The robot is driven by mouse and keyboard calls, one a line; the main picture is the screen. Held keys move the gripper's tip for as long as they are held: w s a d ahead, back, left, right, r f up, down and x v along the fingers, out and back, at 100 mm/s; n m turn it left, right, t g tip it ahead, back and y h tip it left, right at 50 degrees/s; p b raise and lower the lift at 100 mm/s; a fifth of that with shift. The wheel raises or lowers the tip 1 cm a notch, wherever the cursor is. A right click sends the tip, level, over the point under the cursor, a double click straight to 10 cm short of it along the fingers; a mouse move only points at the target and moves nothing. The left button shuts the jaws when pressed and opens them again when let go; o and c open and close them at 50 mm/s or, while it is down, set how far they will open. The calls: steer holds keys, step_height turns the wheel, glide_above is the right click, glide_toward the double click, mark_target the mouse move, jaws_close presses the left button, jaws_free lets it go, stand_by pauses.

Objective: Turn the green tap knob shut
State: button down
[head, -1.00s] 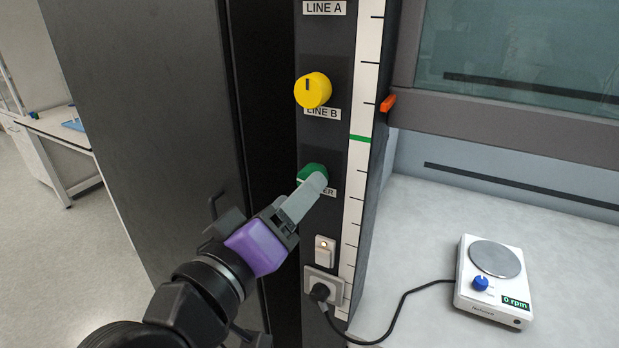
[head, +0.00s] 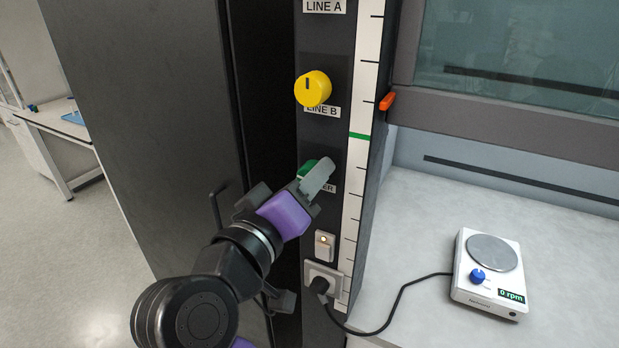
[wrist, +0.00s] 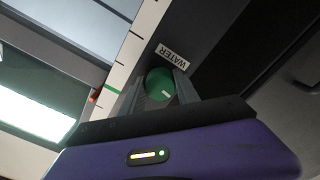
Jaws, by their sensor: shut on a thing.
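The green tap knob (head: 309,168) sits on the dark panel, below the yellow knob and beside a label partly hidden by my fingers. My gripper (head: 318,176) is at the knob, with its fingers covering much of it in the head view. In the wrist view the knob (wrist: 160,85) shows between the two grey fingers (wrist: 159,93), under a label reading WATER. A short pale mark shows on the knob's face. The gripper is shut on the knob.
The yellow LINE B knob (head: 313,89) is above. A switch (head: 324,245) and a socket with a plug (head: 320,281) are below. A white stirrer (head: 489,273) stands on the bench at right, its cable running to the plug. A dark cabinet side (head: 150,120) is at left.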

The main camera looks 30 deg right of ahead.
steer(key=shift+f+m+b, duration=0.15)
steer(key=shift+m+b, duration=0.15)
steer(key=shift+b, duration=0.3)
steer(key=m+b, duration=0.2)
steer(key=b, duration=0.2)
steer(key=shift+f+m, duration=0.2)
steer(key=shift+m, duration=0.2)
steer(key=m+b, duration=0.4)
steer(key=b, duration=0.2)
steer(key=shift+m+b, duration=0.3)
steer(key=shift+b, duration=0.05)
steer(key=m+b, duration=0.4)
steer(key=b, duration=0.1)
steer(key=m+b, duration=0.3)
steer(key=b, duration=0.1)
steer(key=shift+r+m, duration=0.3)
steer(key=shift+m, duration=0.1)
steer(key=c, duration=0.9)
jaws_free()
